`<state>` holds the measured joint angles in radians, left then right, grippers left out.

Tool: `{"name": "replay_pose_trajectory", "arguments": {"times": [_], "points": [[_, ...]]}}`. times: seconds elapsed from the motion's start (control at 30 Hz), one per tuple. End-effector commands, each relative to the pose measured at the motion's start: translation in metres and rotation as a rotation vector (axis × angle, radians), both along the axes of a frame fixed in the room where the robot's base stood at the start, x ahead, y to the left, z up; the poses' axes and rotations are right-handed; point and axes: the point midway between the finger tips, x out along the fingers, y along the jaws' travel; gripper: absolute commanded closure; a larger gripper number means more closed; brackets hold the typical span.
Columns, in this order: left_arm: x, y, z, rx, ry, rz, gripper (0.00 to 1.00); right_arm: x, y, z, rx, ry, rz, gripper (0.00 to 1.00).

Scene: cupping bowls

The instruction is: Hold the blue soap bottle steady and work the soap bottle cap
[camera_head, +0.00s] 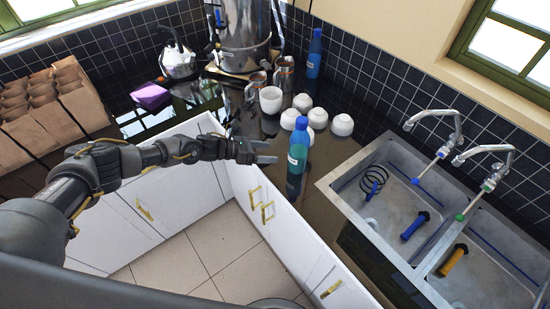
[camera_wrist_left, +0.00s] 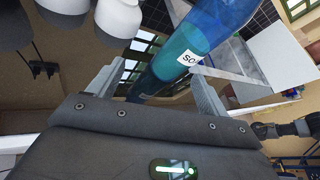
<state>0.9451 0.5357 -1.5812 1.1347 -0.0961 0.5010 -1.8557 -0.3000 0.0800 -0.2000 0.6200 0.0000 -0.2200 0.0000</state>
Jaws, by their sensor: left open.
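The blue soap bottle (camera_head: 297,155) stands upright on the dark counter near its front edge, with a blue cap (camera_head: 301,123) on top and a white label. My left gripper (camera_head: 267,153) is just left of the bottle at about mid-height, pointing towards it. In the left wrist view the bottle (camera_wrist_left: 192,45) shows large, with its label, beyond and partly between the two spread fingers (camera_wrist_left: 152,84). The fingers are open, and I cannot see them pressing on the bottle. My right gripper does not show.
White bowls (camera_head: 290,118) and a white cup (camera_head: 271,100) stand close behind the bottle. Metal jugs (camera_head: 284,72) and another blue bottle (camera_head: 315,55) are farther back. A double sink (camera_head: 335,180) lies to the right. Cabinet fronts (camera_head: 240,190) drop below the counter edge.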

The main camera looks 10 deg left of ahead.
Motion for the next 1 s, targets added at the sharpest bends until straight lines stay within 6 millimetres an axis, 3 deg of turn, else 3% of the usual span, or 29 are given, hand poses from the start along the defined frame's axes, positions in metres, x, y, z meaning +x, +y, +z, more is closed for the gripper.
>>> {"name": "replay_pose_trajectory", "arguments": {"times": [0.1, 0.3, 0.67, 1.0], "points": [[-0.007, -0.02, -0.004, 0.084, -0.145, -0.113, 0.22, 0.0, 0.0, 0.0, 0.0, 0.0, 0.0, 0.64], [-0.014, -0.033, -0.009, 0.154, -0.276, -0.213, 0.22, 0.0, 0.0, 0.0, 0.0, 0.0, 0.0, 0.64], [-0.013, -0.044, -0.015, 0.164, -0.293, -0.227, 0.22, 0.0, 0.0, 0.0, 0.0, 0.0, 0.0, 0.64], [-0.004, -0.082, -0.032, 0.162, -0.293, -0.226, 0.22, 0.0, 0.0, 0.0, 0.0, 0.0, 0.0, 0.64]]}}
